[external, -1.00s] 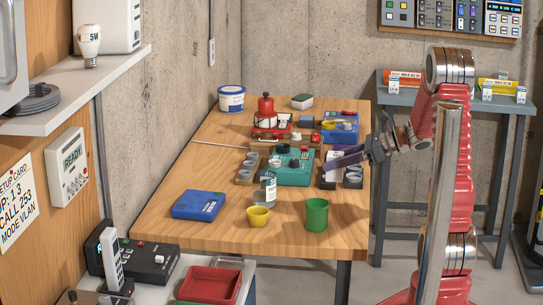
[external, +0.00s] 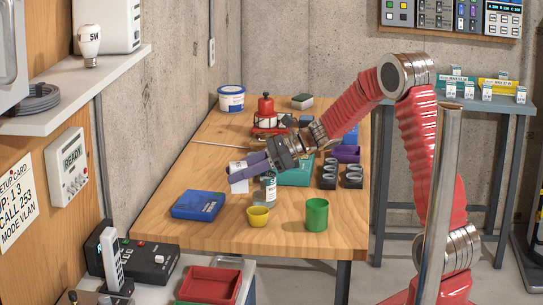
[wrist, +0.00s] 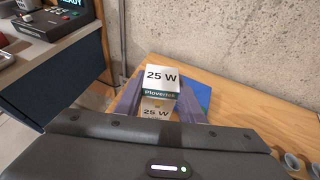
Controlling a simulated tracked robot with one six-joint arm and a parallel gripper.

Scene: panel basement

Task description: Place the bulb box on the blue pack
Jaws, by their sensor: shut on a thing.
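The bulb box (wrist: 161,80) is white with a dark green band and reads 25 W in the wrist view. My gripper (wrist: 160,108) is shut on it, with a purple finger on either side. In the external view the bulb box (external: 240,187) is partly hidden by my gripper (external: 243,173), which holds it above the table, up and to the right of the blue pack. In the wrist view a blue corner of the pack (wrist: 204,95) shows behind the box.
A clear bottle (external: 268,190) stands close to the right of the held box. A yellow cup (external: 258,217) and a green cup (external: 316,214) stand near the front. A teal case (external: 296,176) and dark holders (external: 353,176) are behind. Bare wood surrounds the blue pack.

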